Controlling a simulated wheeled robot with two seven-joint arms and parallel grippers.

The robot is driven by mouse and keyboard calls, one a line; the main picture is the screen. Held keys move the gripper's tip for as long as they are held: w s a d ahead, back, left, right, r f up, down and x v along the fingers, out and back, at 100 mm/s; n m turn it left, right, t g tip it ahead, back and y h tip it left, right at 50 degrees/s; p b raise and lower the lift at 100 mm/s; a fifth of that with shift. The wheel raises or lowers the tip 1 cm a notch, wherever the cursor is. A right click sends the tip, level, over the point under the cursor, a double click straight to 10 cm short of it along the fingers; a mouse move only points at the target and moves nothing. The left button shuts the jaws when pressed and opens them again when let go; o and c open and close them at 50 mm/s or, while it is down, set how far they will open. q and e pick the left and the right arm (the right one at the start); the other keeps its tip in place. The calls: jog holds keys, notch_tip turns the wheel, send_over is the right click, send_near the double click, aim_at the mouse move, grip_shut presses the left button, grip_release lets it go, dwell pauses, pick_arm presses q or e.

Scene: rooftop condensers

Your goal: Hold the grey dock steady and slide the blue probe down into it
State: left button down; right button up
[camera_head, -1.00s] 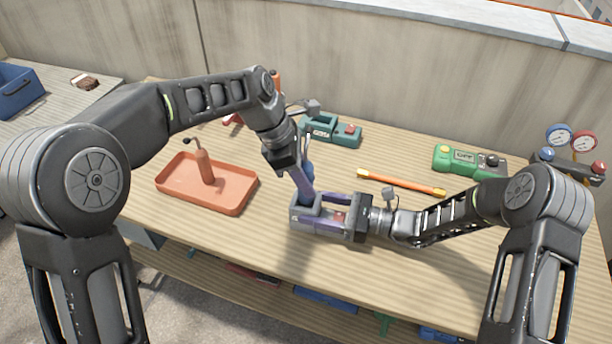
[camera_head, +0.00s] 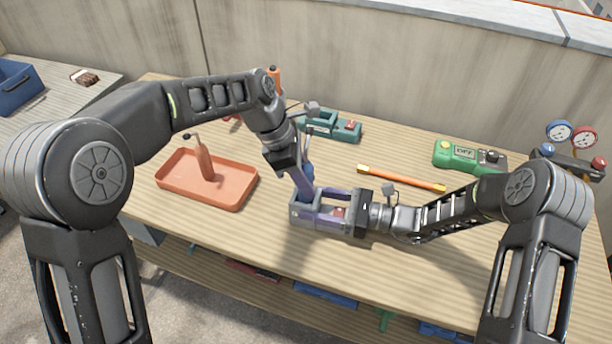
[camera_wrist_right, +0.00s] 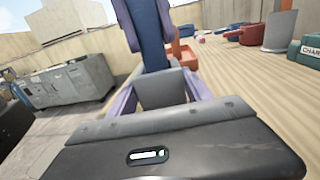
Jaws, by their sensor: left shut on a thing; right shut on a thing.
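The grey dock (camera_head: 298,216) stands on the table near its middle. My right gripper (camera_head: 320,209) is shut on it from the right. The blue probe (camera_head: 308,174) is upright or slightly tilted just above the dock, mostly hidden behind my left gripper (camera_head: 303,190). My left gripper comes down from above and is shut on the probe. In the right wrist view the dock (camera_wrist_right: 163,88) sits between the right gripper's purple fingers, with a dark blue and purple shape directly over it. How deep the probe's lower end sits is hidden.
An orange tray (camera_head: 178,186) with an upright orange tool (camera_head: 205,160) stands to the left. Behind are a teal charger-like block (camera_head: 335,126), an orange rod with yellow ends (camera_head: 400,178) and a green device (camera_head: 465,157). Gauges (camera_head: 570,140) stand at the far right. The front table is clear.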

pick_arm(q)
jog(key=shift+f, duration=0.3)
dwell(0.4)
jog(key=shift+f, duration=0.35)
jog(key=shift+f, duration=0.6)
jog(key=c, duration=1.2)
grip_release()
jog(key=shift+o, duration=1)
jog(key=shift+s+f, duration=0.1)
jog(key=v, duration=1.2)
